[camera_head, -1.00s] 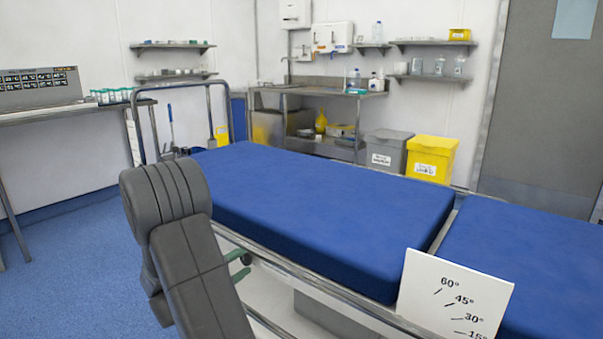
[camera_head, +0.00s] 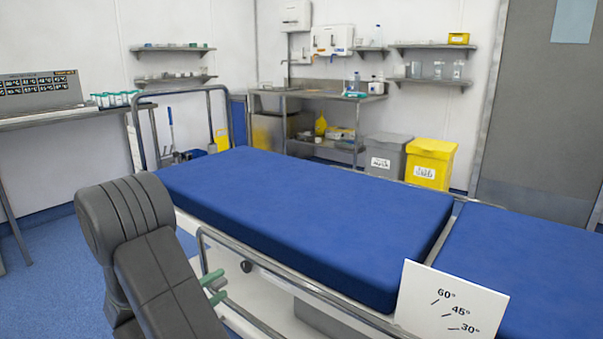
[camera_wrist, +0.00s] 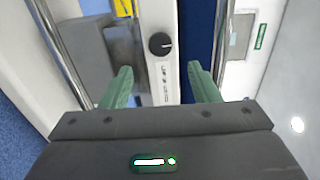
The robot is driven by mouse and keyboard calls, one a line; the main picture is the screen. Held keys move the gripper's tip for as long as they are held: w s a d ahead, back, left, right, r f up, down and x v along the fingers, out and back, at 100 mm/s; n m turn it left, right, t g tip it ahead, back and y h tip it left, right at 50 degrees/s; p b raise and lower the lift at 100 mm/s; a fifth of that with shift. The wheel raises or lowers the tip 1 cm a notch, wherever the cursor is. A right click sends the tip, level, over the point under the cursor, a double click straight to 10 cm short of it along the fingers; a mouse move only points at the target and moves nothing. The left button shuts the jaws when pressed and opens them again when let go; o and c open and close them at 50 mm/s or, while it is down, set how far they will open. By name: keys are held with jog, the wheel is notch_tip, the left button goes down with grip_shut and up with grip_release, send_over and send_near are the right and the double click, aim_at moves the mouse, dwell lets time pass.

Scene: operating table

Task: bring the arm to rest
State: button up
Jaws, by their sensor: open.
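My gripper (camera_wrist: 156,85) is open and empty in the wrist view, its two green fingers spread apart. A black knob (camera_wrist: 160,44) on a white panel shows beyond and between the fingers. In the head view my gripper (camera_head: 214,288) shows as small green fingers just right of my grey arm, close to the near side of the bed. The black knob (camera_head: 246,267) is right of the fingers there, by the bed's side rail. Part of my gripper is hidden behind my arm in the head view.
The blue operating table (camera_head: 310,220) fills the middle, with a metal side rail (camera_head: 290,285) along its near edge. A white angle card (camera_head: 452,305) stands at its near side. A side table (camera_head: 60,115) is at left. Blue floor (camera_head: 50,250) is open at lower left.

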aim_at(245, 269)
jog(key=p+v, duration=0.1)
jog(key=v, duration=0.4)
jog(key=b+x, duration=0.4)
jog(key=x, duration=1)
jog(key=shift+d+f, duration=0.1)
jog(key=shift+s+a+n, duration=0.1)
jog(key=shift+a+n, duration=0.1)
jog(key=shift+n, duration=0.6)
jog(key=shift+r+n+p, duration=0.25)
jog(key=shift+n+p, duration=0.15)
jog(key=shift+n, duration=0.8)
jog(key=n+p, duration=0.1)
jog(key=n, duration=0.1)
jog(key=n+p, duration=0.1)
jog(key=shift+r+n+p, duration=0.2)
jog(key=shift+n+p, duration=0.2)
jog(key=n+p, duration=0.8)
jog(key=shift+n, duration=0.4)
jog(key=shift+f+n+p, duration=0.2)
jog(key=shift+n+p, duration=0.2)
jog(key=shift+n, duration=0.3)
